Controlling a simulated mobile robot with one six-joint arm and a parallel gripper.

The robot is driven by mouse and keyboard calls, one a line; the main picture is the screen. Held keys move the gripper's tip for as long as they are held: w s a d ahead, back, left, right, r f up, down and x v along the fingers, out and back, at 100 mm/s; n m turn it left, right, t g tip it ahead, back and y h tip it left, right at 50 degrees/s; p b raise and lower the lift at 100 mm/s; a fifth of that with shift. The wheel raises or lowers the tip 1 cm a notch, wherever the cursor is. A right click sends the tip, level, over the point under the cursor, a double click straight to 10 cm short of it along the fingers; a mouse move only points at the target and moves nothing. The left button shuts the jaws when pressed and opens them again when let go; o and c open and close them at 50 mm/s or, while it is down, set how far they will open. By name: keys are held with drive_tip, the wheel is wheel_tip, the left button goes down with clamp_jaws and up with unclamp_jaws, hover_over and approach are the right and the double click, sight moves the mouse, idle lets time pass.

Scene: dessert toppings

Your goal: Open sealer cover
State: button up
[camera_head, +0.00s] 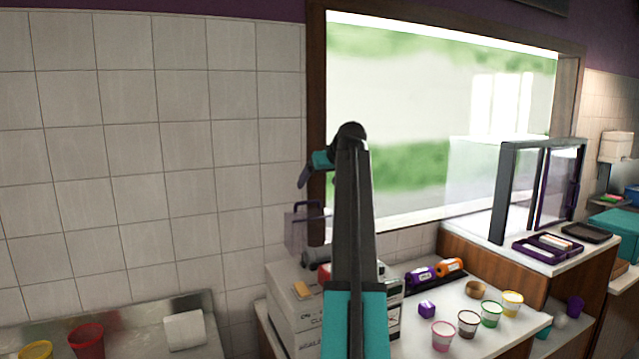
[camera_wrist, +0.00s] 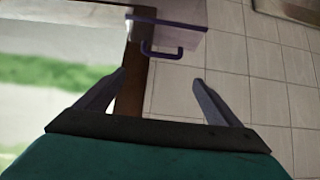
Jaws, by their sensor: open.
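The white sealer (camera_head: 297,316) stands on the counter at lower middle in the head view, partly hidden by my arm. Its see-through cover (camera_head: 298,237) shows as a panel above the body with a purple handle (camera_head: 306,205) at its top. I cannot tell how far it is raised. My gripper (camera_head: 312,172) is in the air above the handle in the head view. In the wrist view the handle (camera_wrist: 161,52) and cover (camera_wrist: 172,22) lie beyond my gripper (camera_wrist: 158,80). Its fingers are spread on either side, apart from the handle, with nothing between them.
Several topping cups, including a yellow one (camera_head: 511,303), a purple cube (camera_head: 426,309) and purple and orange rolls stand right of the sealer. A glass case (camera_head: 520,195) stands farther right. A tiled wall and window are behind.

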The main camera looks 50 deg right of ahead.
drive_tip(key=shift+s+r, duration=0.1)
drive_tip(key=shift+r, duration=0.1)
drive_tip(key=c, duration=0.7)
drive_tip(key=shift+s+a+r+g+y, duration=0.15)
drive_tip(key=shift+s+a+r+g, duration=0.25)
drive_tip(key=shift+s, duration=0.1)
drive_tip(key=shift+s+a+r+g+y, duration=0.15)
drive_tip(key=shift+s+a+r+g, duration=0.15)
drive_tip(key=shift+s, duration=0.2)
drive_tip(key=c, duration=1.1)
drive_tip(key=shift+s+a+r, duration=0.2)
drive_tip(key=shift+s, duration=0.2)
clamp_jaws()
drive_tip(key=shift+w+f+p, duration=0.1)
drive_tip(key=shift+f+p, duration=0.05)
drive_tip(key=shift+p, duration=0.15)
drive_tip(key=p, duration=0.5)
approach(308, 203)
drive_tip(key=shift+x, duration=3.1)
drive_tip(key=shift+w+d, duration=0.1)
